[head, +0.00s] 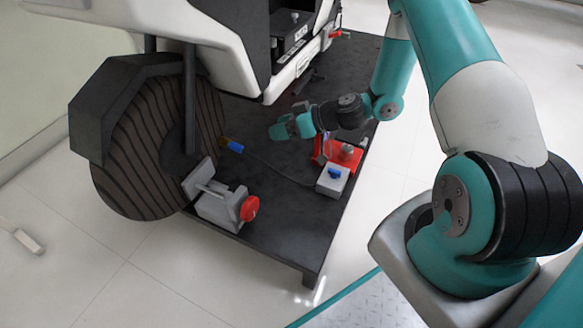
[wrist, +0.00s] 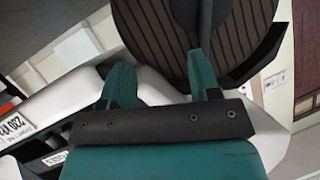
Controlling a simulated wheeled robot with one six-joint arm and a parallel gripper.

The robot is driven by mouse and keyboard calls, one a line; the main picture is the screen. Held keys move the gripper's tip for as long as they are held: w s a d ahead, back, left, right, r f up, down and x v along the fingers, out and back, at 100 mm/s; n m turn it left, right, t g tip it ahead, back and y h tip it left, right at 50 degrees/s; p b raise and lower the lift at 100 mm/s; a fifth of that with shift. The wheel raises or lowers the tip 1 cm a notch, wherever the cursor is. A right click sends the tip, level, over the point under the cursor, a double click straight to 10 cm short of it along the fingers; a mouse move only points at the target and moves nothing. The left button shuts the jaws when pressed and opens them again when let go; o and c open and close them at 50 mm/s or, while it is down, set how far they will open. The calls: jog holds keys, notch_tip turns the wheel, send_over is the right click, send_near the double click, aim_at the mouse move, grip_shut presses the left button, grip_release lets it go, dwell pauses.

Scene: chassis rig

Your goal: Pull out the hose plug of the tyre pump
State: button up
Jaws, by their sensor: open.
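The tyre pump appears to be the small light-grey box with a blue knob (head: 333,180) near the right edge of the dark platform in the head view. A thin dark hose runs left from it to a blue plug with a yellow end (head: 232,145), close beside the wheel (head: 150,140). I cannot tell what the yellow end sits in. My gripper (head: 281,127) is above the platform, right of the plug and apart from it. In the wrist view its two teal fingers (wrist: 160,72) are spread with nothing between them, and the plug does not show.
A grey clamp-like block with a red knob (head: 220,205) stands in front of the wheel. A red device (head: 342,152) sits behind the pump. The white body (head: 215,50) overhangs the platform at the back. Bare platform (head: 275,220) lies right of the clamp-like block.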

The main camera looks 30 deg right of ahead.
notch_tip(320, 180, down, 7)
jog(key=d+m+t+b, duration=0.1)
jog(key=d+t+b, duration=0.1)
jog(key=d, duration=0.1)
jog(key=b, duration=0.7)
send_near(243, 147)
jog(key=shift+h, duration=0.4)
jog(key=x, duration=0.9)
jog(key=shift+s+a, duration=0.15)
jog(key=shift+a, duration=0.15)
jog(key=shift+w+a, duration=0.45)
jog(key=shift+w, duration=0.1)
jog(key=shift+c, duration=0.3)
jog(key=c, duration=1)
jog(key=shift+o, duration=0.2)
jog(key=shift+s+d+f, duration=0.15)
jog(key=shift+s+d, duration=0.3)
jog(key=shift+s, duration=0.25)
jog(key=shift+s+d+f, duration=0.1)
jog(key=shift+s+d, duration=0.4)
jog(key=shift+s, duration=0.2)
jog(key=shift+s+d+f, duration=0.15)
jog(key=shift+s+d, duration=0.3)
jog(key=shift+s, duration=0.25)
jog(key=shift+s+d, duration=0.1)
